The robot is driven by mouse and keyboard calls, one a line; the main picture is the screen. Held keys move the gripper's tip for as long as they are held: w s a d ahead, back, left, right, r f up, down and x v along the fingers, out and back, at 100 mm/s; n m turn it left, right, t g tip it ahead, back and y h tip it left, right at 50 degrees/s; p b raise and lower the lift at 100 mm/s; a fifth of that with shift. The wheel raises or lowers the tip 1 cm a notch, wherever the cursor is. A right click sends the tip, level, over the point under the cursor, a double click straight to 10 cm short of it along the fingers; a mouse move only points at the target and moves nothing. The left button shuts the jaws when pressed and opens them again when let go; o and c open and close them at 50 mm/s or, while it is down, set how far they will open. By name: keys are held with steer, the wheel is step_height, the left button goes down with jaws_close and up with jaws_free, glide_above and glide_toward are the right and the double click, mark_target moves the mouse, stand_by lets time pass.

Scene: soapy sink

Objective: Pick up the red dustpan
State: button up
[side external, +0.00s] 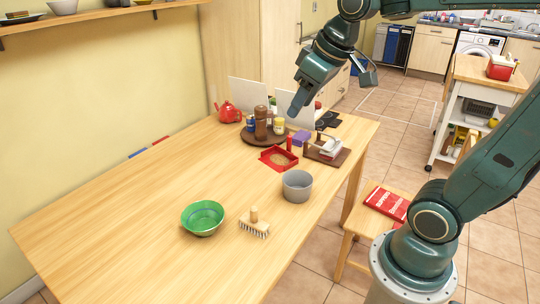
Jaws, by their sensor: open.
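The red dustpan (268,162) lies on the wooden table, toward its right side and back, with a tan patch inside its raised red rim. A small red upright shape stands at its back right edge; I cannot tell whether it is its handle or a separate thing. My gripper (294,111) hangs in the air above the back of the table, pointing down. It is higher than the dustpan, apart from it, and open with nothing visible in it. Its fingers overlap closely in this view.
A round brown tray (247,138) with a mill and jars, a purple block (301,137), a wooden caddy (340,158) and a grey pot (297,187) crowd the dustpan. A red teapot (229,112), green bowl (203,218) and brush (254,224) stand farther off. The table's left is clear.

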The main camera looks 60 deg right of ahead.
steer(key=w+d+f, duration=0.1)
steer(key=w+d, duration=0.6)
steer(key=w, duration=0.2)
steer(key=n, duration=0.1)
glide_above(289, 142)
steer(key=s+d, duration=0.2)
steer(key=s, duration=0.3)
step_height(289, 142, down, 23)
steer(key=x, duration=0.8)
steer(key=shift+w+a+f+y, duration=0.15)
steer(key=shift+a+f+y, duration=0.25)
steer(key=shift+a, duration=0.05)
steer(key=shift+x, duration=2.6)
steer(key=shift+c, duration=0.4)
jaws_close()
